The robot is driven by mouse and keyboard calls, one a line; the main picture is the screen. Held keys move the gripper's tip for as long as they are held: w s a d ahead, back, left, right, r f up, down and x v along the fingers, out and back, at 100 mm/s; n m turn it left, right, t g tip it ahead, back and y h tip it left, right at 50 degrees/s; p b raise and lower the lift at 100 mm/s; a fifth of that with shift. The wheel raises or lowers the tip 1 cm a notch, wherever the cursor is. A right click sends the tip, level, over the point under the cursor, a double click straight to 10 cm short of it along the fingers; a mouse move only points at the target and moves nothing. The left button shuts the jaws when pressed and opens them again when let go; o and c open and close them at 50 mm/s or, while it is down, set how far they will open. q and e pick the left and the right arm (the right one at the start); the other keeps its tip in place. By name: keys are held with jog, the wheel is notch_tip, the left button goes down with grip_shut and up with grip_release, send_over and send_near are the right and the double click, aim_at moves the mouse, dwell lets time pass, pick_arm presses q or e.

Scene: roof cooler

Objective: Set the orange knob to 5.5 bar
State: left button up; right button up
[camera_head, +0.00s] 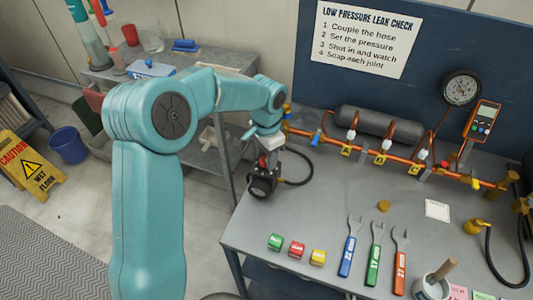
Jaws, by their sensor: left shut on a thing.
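My left gripper (267,155) reaches down over the left end of the grey bench. It is shut at the top of a dark regulator-like fitting with a round black face (263,186). The orange knob appears to be in its jaws, but my wrist and fingers hide it, and I cannot read its setting. A dial gauge (462,88) is on the blue back panel; its needle is too small to read. An orange digital meter (482,121) is beside it, its display unreadable. My right gripper is out of view.
A black hose (309,172) loops right of the fitting. A copper pipe with several valves and a grey cylinder (379,123) runs along the panel. The bench's middle is mostly clear.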

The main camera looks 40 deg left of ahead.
pick_arm(q)
jog(key=m, duration=0.3)
jog(key=m+p, duration=0.1)
jog(key=shift+w+a+r+m, duration=0.1)
jog(key=shift+w+r+m, duration=0.05)
jog(key=shift+r+m, duration=0.15)
jog(key=m, duration=0.3)
jog(key=shift+m+p, duration=0.4)
jog(key=m+p, duration=0.1)
jog(key=m, duration=0.2)
jog(key=shift+f+m+p, duration=0.1)
jog(key=shift+m+p, duration=0.3)
jog(key=shift+m, duration=1.6)
jog(key=o, duration=1.1)
jog(key=shift+c, duration=0.2)
jog(key=shift+f, duration=0.1)
